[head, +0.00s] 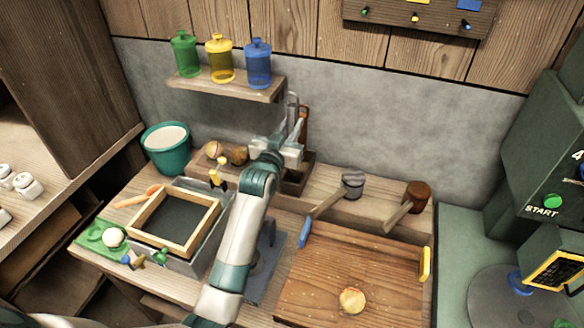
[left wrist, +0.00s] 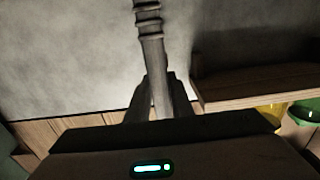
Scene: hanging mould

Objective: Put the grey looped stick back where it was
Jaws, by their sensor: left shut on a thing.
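My left gripper (head: 291,146) is at the back of the bench, just right of the small wall shelf. In the left wrist view its fingers (left wrist: 155,100) are shut on the grey looped stick (left wrist: 150,45), whose ridged shaft runs out of the top edge. The loop is not visible there. In the head view a thin grey part of the stick (head: 292,101) shows just above the gripper. A dark brown wooden holder (head: 297,182) stands below the gripper, partly hidden by it. A brown-handled tool (head: 303,122) stands upright close beside the gripper. My right gripper is not in view.
The wall shelf (head: 225,87) carries green, yellow and blue jars, close left of the gripper. A teal bucket (head: 166,150), a wooden frame (head: 176,222), two mallet-like tools (head: 353,184) (head: 416,194) and a wooden tray (head: 385,275) occupy the bench.

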